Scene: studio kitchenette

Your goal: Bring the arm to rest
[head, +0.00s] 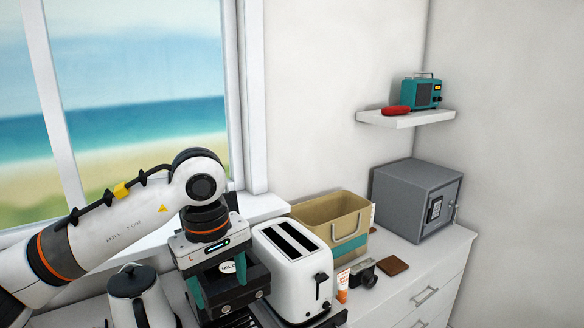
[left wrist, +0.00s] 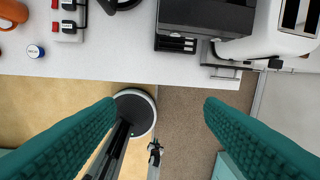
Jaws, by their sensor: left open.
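My left arm (head: 120,220) comes in from the left in the head view, bent at a raised elbow with its wrist pointing down. My left gripper (head: 218,284) hangs in front of a dark machine on the counter, left of the toaster. In the left wrist view, its two teal fingers (left wrist: 159,106) are wide apart with nothing between them. Below them are the floor and a round dark disc with a pale rim (left wrist: 136,110), which looks like part of my base. My right gripper cannot be made out.
The counter (left wrist: 120,62) holds a kettle (head: 140,298), a white toaster (head: 297,268), a tan basket (head: 333,218), a tube (head: 343,285), a camera (head: 363,273) and a grey safe (head: 405,203). A wall shelf (head: 405,119) carries a teal radio (head: 422,93).

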